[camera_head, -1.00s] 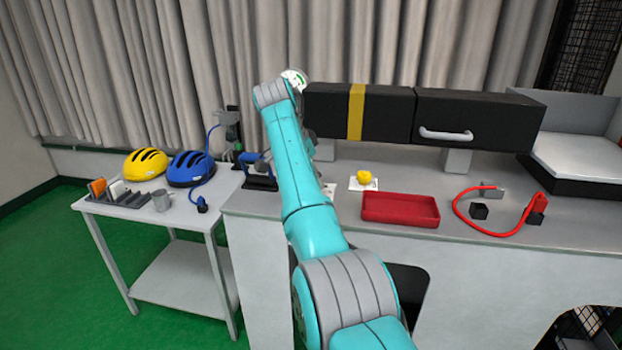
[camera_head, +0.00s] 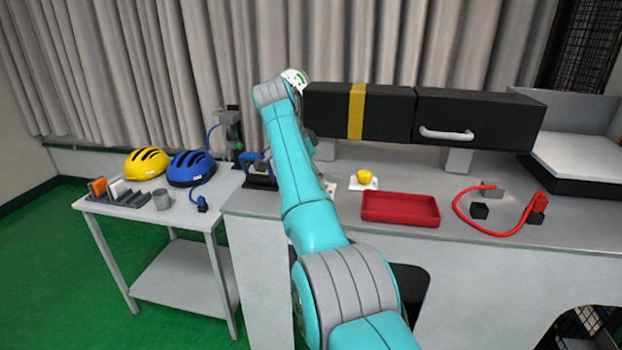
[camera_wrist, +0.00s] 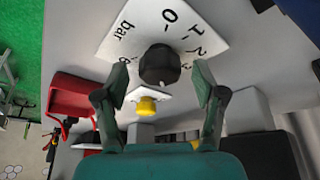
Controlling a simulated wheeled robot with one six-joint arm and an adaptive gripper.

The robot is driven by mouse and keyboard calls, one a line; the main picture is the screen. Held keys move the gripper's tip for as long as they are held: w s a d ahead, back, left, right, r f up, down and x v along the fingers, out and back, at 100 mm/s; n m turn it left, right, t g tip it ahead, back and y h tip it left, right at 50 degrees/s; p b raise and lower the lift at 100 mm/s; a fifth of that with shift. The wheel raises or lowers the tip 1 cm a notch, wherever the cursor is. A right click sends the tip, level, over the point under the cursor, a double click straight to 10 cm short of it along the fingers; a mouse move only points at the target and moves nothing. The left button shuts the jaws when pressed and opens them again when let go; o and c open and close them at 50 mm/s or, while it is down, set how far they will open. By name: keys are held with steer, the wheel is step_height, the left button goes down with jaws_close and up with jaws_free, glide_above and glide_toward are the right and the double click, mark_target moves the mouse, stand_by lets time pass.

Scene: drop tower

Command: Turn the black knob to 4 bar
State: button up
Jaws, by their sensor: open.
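In the wrist view the black knob (camera_wrist: 159,65) sits on a white dial plate (camera_wrist: 186,22) printed with 0, 1, 2 and "bar". A small pale mark shows on the knob's near rim; the numbers beside it are partly hidden by my fingers and the knob. My gripper (camera_wrist: 161,82) is open, with one finger on each side of the knob. I see a gap on both sides, and I cannot tell whether the fingertips reach down to the knob's height. In the head view my arm hides the knob and gripper.
A yellow button (camera_head: 364,177) on a white plate is close by and shows between my fingers in the wrist view (camera_wrist: 147,106). A red tray (camera_head: 400,209), a red cable (camera_head: 462,213) and a black drawer box (camera_head: 470,118) are to the right.

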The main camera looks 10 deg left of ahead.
steer(key=shift+r, duration=0.1)
steer(key=v, duration=1.1)
steer(key=shift+a+r, duration=0.2)
steer(key=shift+r, duration=0.1)
steer(key=shift+s, duration=0.15)
